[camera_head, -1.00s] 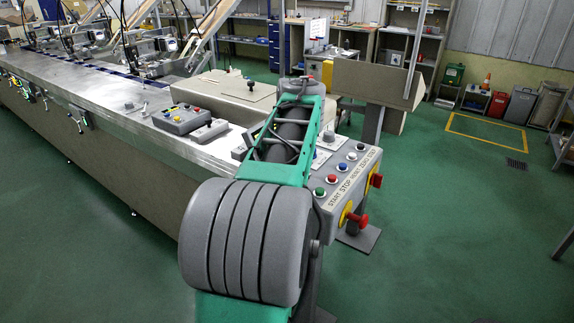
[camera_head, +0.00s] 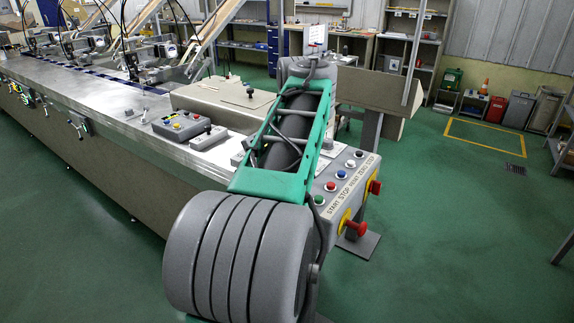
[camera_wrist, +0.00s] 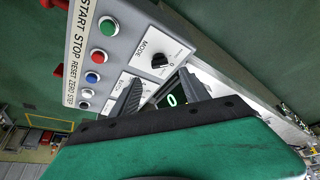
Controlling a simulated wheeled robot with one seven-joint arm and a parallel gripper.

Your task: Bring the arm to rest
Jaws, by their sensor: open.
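My arm rises in the head view, with its grey ribbed joint low in front and its green forearm reaching up over the machine's end. My gripper is hidden behind the arm there. In the wrist view, my gripper (camera_wrist: 160,88) shows two dark grey fingers, apart and with nothing held between them. Beyond them is the grey control panel (camera_head: 346,188), with a lit display (camera_wrist: 172,101) reading 0 and a black mode knob (camera_wrist: 159,61). I cannot tell the exact gap from fingers to panel.
The panel carries a row of coloured buttons (camera_wrist: 94,56) and red knobs (camera_head: 357,229) on its front. The long machine bed (camera_head: 90,90) runs to the left, with a small button box (camera_head: 181,125) on it. Green floor (camera_head: 460,240) is free at the right.

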